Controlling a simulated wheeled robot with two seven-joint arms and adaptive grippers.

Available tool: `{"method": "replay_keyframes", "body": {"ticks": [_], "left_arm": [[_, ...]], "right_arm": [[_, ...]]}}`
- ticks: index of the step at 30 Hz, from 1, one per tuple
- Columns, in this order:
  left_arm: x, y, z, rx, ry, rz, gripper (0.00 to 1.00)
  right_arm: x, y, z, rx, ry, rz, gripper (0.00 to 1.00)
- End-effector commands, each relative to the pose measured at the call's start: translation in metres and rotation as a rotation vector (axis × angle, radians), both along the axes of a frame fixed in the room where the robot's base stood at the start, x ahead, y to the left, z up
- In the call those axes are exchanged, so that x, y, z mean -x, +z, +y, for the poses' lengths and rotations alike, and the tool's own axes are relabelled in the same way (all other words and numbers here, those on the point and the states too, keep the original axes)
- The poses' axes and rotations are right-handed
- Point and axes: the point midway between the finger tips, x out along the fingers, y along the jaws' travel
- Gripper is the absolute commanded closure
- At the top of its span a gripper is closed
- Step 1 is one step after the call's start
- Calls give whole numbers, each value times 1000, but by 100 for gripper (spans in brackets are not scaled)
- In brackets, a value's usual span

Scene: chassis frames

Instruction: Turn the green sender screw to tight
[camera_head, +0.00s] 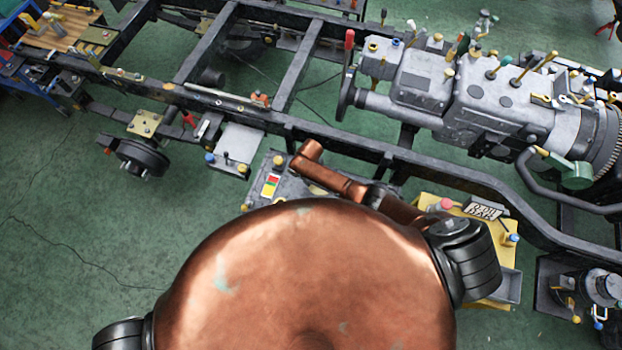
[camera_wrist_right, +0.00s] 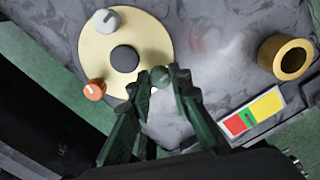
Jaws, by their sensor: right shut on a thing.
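The green sender screw (camera_wrist_right: 160,74) is a small round knob at the lower right rim of a cream disc (camera_wrist_right: 152,42) in the right wrist view. My right gripper (camera_wrist_right: 161,82) has its two dark green fingers around this screw, one on each side, and is shut on it. The fingers partly hide the screw. In the head view, the grey tank top (camera_head: 290,187) shows beyond my copper-coloured body, which hides the right gripper and the screw. My left gripper is in neither view.
On the disc are a white-grey knob (camera_wrist_right: 105,20), an orange knob (camera_wrist_right: 95,90) and a dark centre cap (camera_wrist_right: 124,59). A brass tube (camera_wrist_right: 290,58) and a red, green and yellow label (camera_wrist_right: 252,110) are to the right. A dark chassis rail (camera_head: 405,155) runs behind the tank.

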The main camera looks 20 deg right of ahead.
Motion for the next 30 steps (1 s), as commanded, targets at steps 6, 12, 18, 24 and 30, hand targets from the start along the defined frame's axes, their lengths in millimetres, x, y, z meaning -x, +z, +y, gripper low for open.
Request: {"method": "replay_keyframes", "body": {"ticks": [6, 12, 18, 24, 30], "left_arm": [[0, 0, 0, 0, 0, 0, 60], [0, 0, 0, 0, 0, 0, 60], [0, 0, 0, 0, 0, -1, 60], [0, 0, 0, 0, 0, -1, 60], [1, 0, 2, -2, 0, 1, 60]], "right_arm": [[8, -5, -1, 3, -16, 17, 100], [8, -5, -1, 2, -15, 17, 100], [7, -4, -1, 1, -14, 13, 72], [4, -2, 0, 0, -13, 7, 64], [2, -1, 0, 0, -12, 4, 64]]}}
